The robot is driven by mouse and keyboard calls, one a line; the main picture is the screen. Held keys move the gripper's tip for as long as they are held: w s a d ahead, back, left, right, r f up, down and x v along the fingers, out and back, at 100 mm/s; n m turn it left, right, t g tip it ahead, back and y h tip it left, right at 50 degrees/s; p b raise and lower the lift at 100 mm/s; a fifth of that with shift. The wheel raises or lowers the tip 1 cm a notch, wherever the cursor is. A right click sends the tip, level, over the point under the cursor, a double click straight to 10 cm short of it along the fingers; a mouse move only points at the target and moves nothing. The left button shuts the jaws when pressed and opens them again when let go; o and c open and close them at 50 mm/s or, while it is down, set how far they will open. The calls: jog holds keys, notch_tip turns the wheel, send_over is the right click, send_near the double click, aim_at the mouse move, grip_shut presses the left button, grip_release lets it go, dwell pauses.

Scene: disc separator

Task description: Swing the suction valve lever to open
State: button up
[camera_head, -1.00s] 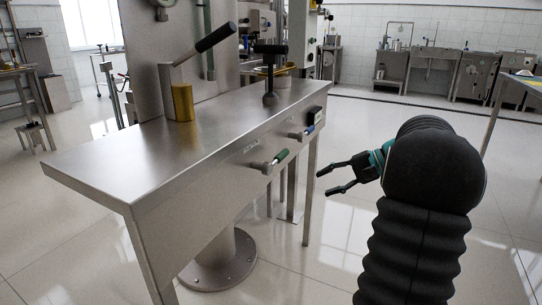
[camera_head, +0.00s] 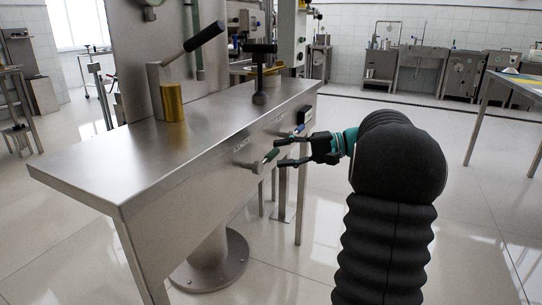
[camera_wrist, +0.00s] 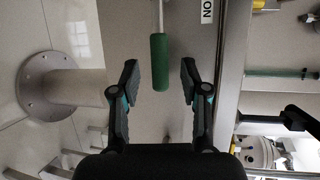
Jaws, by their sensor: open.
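A lever with a green handle (camera_head: 271,155) sticks out from the front panel of the steel table. A second lever with a blue handle (camera_head: 299,129) is farther along the same panel. The small labels by them are too small to read in the head view, so I cannot tell which is marked suction. My gripper (camera_head: 281,152) is open at the green handle. In the wrist view the green handle (camera_wrist: 160,62) points toward me, its end between the fingers of my gripper (camera_wrist: 159,72), with a gap on both sides.
The steel table (camera_head: 110,168) stands on a round pedestal base (camera_head: 212,272). On it are a brass cylinder (camera_head: 173,103), a black-handled lever (camera_head: 203,37) and a dark clamp-like post (camera_head: 260,72). A dark box (camera_head: 305,115) sits on the panel's far end.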

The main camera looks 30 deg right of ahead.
aim_at(276, 155)
jog(key=shift+x, duration=1.75)
jog(key=shift+s, duration=0.1)
grip_shut()
